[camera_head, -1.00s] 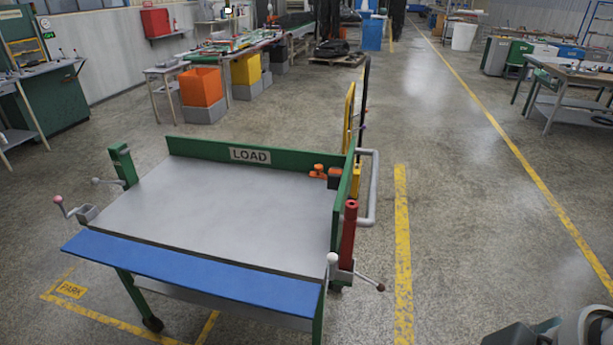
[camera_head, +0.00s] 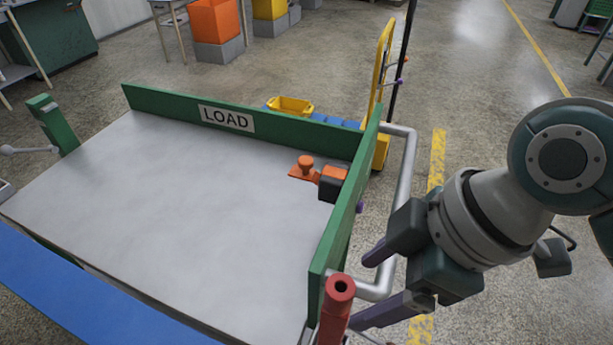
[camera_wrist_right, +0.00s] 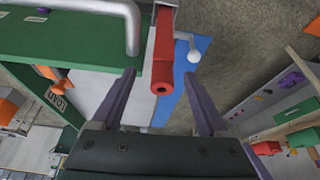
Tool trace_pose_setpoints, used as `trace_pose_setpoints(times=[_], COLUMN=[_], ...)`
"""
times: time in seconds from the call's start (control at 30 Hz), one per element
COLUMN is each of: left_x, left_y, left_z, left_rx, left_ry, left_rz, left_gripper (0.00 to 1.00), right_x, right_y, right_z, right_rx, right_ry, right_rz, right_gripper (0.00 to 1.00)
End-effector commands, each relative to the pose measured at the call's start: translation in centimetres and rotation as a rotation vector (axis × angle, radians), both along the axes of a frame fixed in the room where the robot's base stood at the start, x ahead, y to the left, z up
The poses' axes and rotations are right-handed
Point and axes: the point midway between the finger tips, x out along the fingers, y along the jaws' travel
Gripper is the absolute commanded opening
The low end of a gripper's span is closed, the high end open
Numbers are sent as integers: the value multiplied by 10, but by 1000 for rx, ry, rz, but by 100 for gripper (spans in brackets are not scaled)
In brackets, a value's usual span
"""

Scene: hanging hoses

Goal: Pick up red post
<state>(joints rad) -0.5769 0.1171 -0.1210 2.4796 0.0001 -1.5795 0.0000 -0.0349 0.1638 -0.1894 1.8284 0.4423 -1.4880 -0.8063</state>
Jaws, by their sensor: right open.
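The red post (camera_head: 337,306) stands at the near right corner of the grey cart table (camera_head: 180,200), its round top with a dark hole facing up. In the right wrist view the red post (camera_wrist_right: 163,60) lies ahead of the fingertips, between their lines. My right gripper (camera_head: 372,288) is open and empty, just right of the post in the head view; it also shows in the right wrist view (camera_wrist_right: 168,75), with purple fingers spread either side of the post's end. I see no contact with the post. My left gripper is out of view.
A green LOAD board (camera_head: 270,128) and a green side board (camera_head: 345,215) edge the table. A grey pipe handle (camera_head: 408,180) juts out beside my right gripper. An orange and black tool (camera_head: 325,178) sits by the side board. A yellow hand truck (camera_head: 381,75) stands behind.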

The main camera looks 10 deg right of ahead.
Motion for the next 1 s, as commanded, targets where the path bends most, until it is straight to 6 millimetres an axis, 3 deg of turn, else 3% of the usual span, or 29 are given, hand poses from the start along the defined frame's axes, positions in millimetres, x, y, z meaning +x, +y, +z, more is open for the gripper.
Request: trace_pose_setpoints(times=[0.1,0.37,0.6,0.97,1.0], left_x=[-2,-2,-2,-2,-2], left_y=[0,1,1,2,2], left_z=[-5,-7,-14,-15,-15], left_rx=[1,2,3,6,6], left_ry=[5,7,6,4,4], left_rz=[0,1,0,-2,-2], left_gripper=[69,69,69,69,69], right_x=[3,8,14,16,16], right_y=[7,15,25,29,29], right_z=[-19,-40,-73,-81,-81], right_rx=[2,0,1,-1,-1], right_ry=[4,3,4,0,0], right_rz=[0,-1,-1,0,0], right_gripper=[78,78,78,78,74])
